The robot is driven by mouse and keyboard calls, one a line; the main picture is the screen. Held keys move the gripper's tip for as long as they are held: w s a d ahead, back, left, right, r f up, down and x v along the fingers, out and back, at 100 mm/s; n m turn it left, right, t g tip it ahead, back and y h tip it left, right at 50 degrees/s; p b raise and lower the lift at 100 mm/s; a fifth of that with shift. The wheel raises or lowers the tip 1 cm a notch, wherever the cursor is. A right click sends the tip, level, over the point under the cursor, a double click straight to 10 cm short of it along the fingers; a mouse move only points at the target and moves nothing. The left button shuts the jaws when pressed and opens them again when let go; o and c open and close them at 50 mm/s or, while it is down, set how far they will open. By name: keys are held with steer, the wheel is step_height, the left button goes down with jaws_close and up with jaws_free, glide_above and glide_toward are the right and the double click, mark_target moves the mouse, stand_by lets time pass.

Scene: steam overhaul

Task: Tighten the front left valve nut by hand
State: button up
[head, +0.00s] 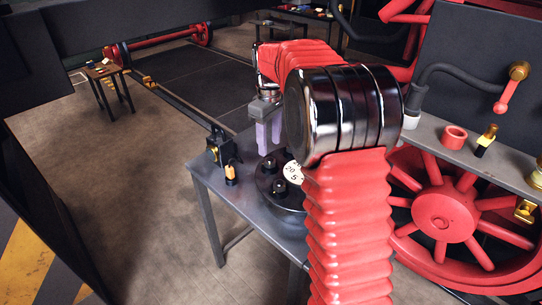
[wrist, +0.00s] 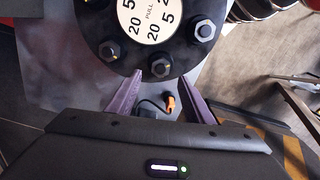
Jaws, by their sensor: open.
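A dark round valve cover (head: 262,186) with several hex nuts sits on the grey table. In the wrist view, the cover (wrist: 120,60) carries a white label (wrist: 150,15) and shows nuts at its left (wrist: 110,50), bottom middle (wrist: 161,67) and right (wrist: 204,30). Which one is the front left nut I cannot tell for sure. My gripper (head: 268,135) is open, its purple fingers pointing down above the cover. In the wrist view, the fingertips of my gripper (wrist: 160,74) appear either side of the bottom middle nut; whether they touch it is unclear.
A small orange-topped tool (head: 231,174) and a dark block with brass (head: 216,146) stand on the table (head: 228,203), left of the cover. A red wheel (head: 445,215) and a shelf with small parts (head: 470,155) are at right. Open floor lies left.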

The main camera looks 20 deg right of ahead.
mark_target(270, 158)
steer(key=shift+f, duration=3.1)
steer(key=shift+c, duration=0.4)
steer(key=c, duration=0.9)
steer(key=shift+d, duration=0.2)
steer(key=shift+c, duration=0.3)
steer(key=shift+a, duration=0.1)
